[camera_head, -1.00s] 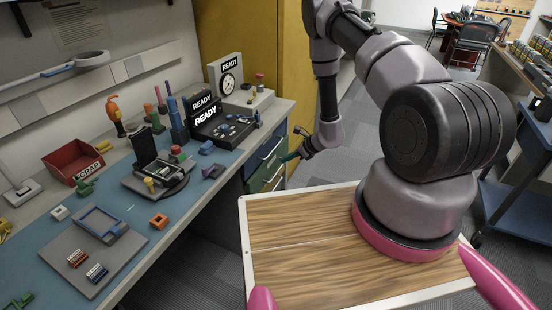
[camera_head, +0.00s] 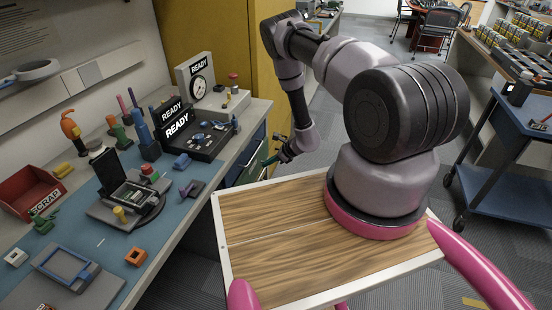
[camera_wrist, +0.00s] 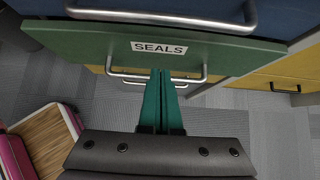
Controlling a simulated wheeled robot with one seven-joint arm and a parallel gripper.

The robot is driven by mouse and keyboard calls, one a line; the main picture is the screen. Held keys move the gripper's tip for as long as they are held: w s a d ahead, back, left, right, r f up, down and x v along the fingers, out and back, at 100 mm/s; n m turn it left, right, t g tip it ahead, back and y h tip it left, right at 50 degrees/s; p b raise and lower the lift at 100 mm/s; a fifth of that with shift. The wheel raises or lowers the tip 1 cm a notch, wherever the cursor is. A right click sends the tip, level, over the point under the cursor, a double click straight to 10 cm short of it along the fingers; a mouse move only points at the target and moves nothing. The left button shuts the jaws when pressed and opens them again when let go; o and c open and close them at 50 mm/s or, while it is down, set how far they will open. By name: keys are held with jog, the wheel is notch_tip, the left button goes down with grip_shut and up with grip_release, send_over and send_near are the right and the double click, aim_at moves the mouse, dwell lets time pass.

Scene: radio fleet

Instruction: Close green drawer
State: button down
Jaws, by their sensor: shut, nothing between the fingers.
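The green drawer (camera_wrist: 105,42) has a white "SEALS" label and a metal bar handle (camera_wrist: 120,73) in the wrist view. It also shows in the camera_head view under the bench (camera_head: 252,168), partly hidden by my arm. My gripper (camera_wrist: 161,74) has green fingers that are shut and empty. The fingertips are at the middle of the green drawer's handle in the wrist view; I cannot tell whether they touch it. My gripper is small beside the drawer front in the camera_head view (camera_head: 268,160). How far the drawer stands out is unclear.
A blue drawer (camera_wrist: 40,34) with a bar handle is above the green one; a yellow front (camera_wrist: 290,72) is lower right. The workbench (camera_head: 175,225) carries several tools and a red scrap bin (camera_head: 27,190). A blue cart (camera_head: 515,160) stands right, with open floor between.

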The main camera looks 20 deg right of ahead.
aim_at(253, 164)
jog(key=shift+w+a+r, duration=0.1)
jog(key=shift+w+a, duration=0.5)
jog(key=shift+a, duration=0.2)
jog(key=shift+w+a, duration=0.55)
jog(key=shift+a, duration=0.25)
jog(key=shift+w+a, duration=0.8)
jog(key=shift+a, duration=0.35)
